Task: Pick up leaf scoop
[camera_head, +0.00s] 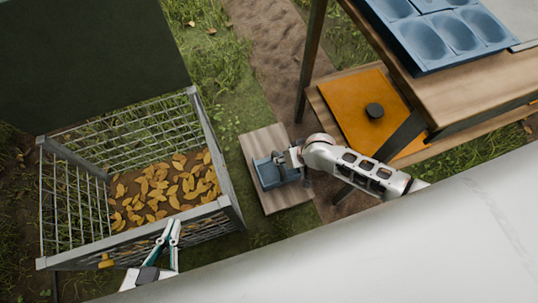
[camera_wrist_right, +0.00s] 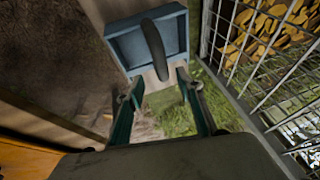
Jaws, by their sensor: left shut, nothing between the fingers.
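The leaf scoop (camera_head: 267,174) is a blue, shallow, square-edged pan on a small wooden board (camera_head: 258,147). In the right wrist view the scoop (camera_wrist_right: 128,47) shows a dark curved handle (camera_wrist_right: 154,48) over its pan. My right gripper (camera_head: 286,158) is at the scoop and partly hides it in the head view. In the wrist view its two fingers (camera_wrist_right: 159,77) are apart, with the handle's near end in line with the gap; I cannot tell whether they touch it. My left gripper (camera_head: 173,226) is shut and empty, in front of the wire crate.
A wire crate (camera_head: 226,190) with yellow leaves (camera_head: 158,192) stands left of the board. An orange panel with a black knob (camera_head: 375,110) lies on a low wooden shelf at right, below a table (camera_head: 470,85) with a blue moulded tray (camera_head: 433,52). A dark panel (camera_head: 90,60) stands upper left.

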